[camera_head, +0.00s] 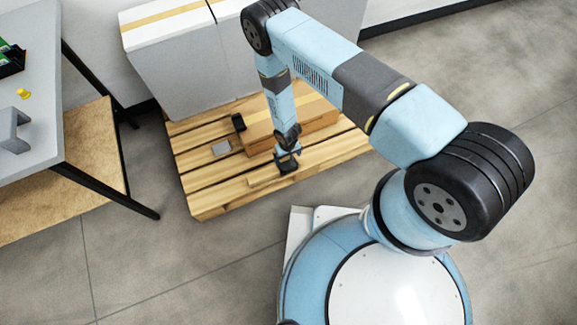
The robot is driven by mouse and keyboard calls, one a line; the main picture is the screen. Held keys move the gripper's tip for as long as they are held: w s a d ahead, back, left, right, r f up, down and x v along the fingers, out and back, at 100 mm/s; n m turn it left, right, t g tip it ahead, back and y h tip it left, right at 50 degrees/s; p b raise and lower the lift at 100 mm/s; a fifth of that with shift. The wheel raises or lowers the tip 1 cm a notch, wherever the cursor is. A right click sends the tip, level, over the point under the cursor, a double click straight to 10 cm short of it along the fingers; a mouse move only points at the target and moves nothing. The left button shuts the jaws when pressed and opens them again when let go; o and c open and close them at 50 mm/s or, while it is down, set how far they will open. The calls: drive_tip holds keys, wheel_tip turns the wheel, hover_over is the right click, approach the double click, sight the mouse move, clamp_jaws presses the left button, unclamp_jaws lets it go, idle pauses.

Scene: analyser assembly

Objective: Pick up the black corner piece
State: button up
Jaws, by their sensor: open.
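A small black piece (238,122) sits on the wooden pallet, left of a brown box; it may be the black corner piece, but it is too small to tell its shape. My gripper (288,168) points down over the front part of the pallet, to the right of and nearer than this black piece, and apart from it. The gripper is open. Its dark fingers are small in the view, and I cannot tell whether something dark lies right beneath them.
The wooden pallet (204,196) also bears a small grey plate (221,148), the brown box (259,138) and large white boxes (180,75) behind. A table (45,110) with a lower wooden shelf (92,160) stands at left. Grey floor is clear in front.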

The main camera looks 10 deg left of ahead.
sight(288, 165)
drive_tip(key=shift+s+f, duration=0.2)
drive_tip(key=shift+f, duration=2.75)
drive_tip(key=c, duration=0.7)
